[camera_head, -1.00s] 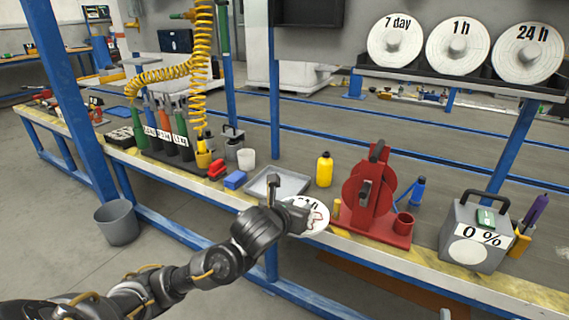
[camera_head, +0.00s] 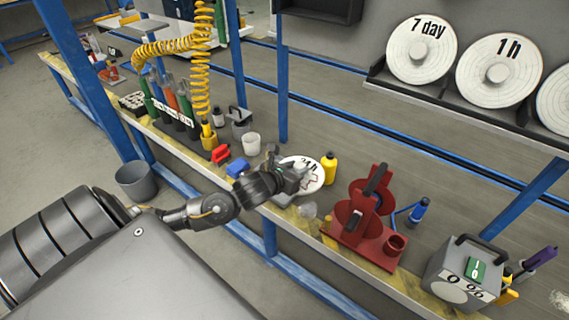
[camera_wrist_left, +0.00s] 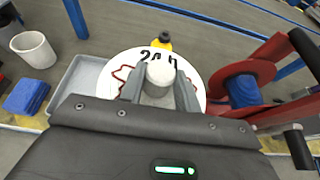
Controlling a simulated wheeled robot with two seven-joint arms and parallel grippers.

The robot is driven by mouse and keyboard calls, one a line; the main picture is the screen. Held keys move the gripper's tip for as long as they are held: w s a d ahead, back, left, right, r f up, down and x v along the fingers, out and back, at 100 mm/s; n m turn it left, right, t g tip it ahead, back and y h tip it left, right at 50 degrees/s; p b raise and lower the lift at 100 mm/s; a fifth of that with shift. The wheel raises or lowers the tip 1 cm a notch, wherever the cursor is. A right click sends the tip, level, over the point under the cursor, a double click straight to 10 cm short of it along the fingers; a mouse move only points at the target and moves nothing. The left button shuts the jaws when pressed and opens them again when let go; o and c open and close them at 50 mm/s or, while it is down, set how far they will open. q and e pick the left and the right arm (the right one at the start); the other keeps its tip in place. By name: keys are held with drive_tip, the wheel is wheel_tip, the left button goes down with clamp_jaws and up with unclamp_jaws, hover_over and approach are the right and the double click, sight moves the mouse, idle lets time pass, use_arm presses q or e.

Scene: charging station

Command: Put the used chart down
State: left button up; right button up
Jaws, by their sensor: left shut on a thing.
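The used chart (camera_head: 311,178) is a white disc marked 24 h with a dark red trace; it also shows in the left wrist view (camera_wrist_left: 115,75). My left gripper (camera_head: 288,181) is shut on the chart's pale central hub, with one finger on each side in the left wrist view (camera_wrist_left: 160,82). The chart is over the workbench, just left of the yellow bottle (camera_head: 329,168). A grey tray (camera_wrist_left: 76,84) shows at the chart's left in the wrist view, partly covered by it. I cannot tell whether chart and tray touch. My right gripper is out of view.
A red stand with a reel (camera_head: 372,215) is right of the chart. A blue block (camera_head: 237,167) and a white cup (camera_head: 251,144) are to its left. A grey 0 % box (camera_head: 462,280) stands farther right. Charts marked 7 day (camera_head: 421,48) and 1 h (camera_head: 499,72) are on the rack.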

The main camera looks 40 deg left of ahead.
use_arm(q)
drive_tip(key=w+a+f, duration=0.3)
drive_tip(key=f, duration=0.1)
drive_tip(key=w+a+f, duration=0.3)
drive_tip(key=f, duration=0.1)
drive_tip(key=w+a+f, duration=0.3)
drive_tip(key=a+f, duration=0.1)
drive_tip(key=f, duration=0.1)
drive_tip(key=shift+w+a, duration=0.1)
drive_tip(key=shift+w, duration=0.15)
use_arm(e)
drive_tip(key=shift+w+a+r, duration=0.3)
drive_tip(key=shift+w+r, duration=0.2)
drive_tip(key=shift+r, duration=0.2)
use_arm(q)
drive_tip(key=shift+f+b, duration=0.3)
drive_tip(key=shift+b, duration=0.2)
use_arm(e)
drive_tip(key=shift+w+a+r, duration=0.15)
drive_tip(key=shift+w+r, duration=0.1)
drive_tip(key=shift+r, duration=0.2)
